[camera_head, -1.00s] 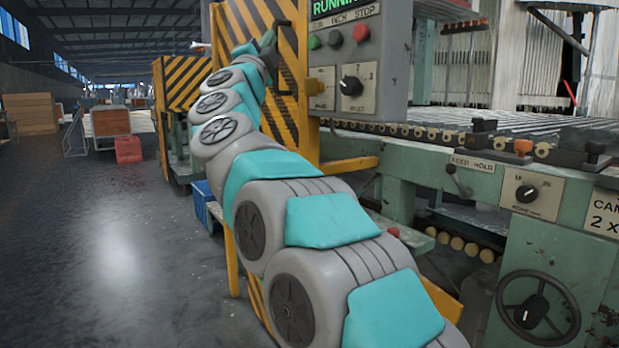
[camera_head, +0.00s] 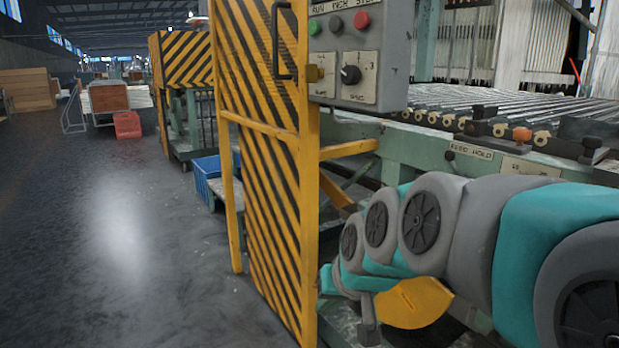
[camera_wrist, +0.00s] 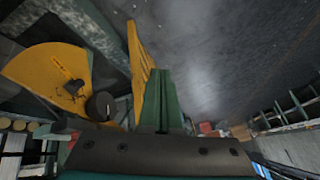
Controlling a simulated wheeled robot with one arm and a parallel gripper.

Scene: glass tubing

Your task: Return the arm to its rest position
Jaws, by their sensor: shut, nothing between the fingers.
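My arm (camera_head: 460,225) is folded low at the right of the head view, in front of the green machine. The striped panel's yellow edge (camera_wrist: 138,75) shows just left of the fingers. I cannot tell whether they touch.
A yellow disc-like guard (camera_head: 413,303) sits close under the arm, and in the wrist view (camera_wrist: 48,72). A grey control box (camera_head: 358,60) and roller bed (camera_head: 510,105) stand above. A blue crate (camera_head: 207,180) is behind the panel. The floor at left (camera_head: 110,230) is clear.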

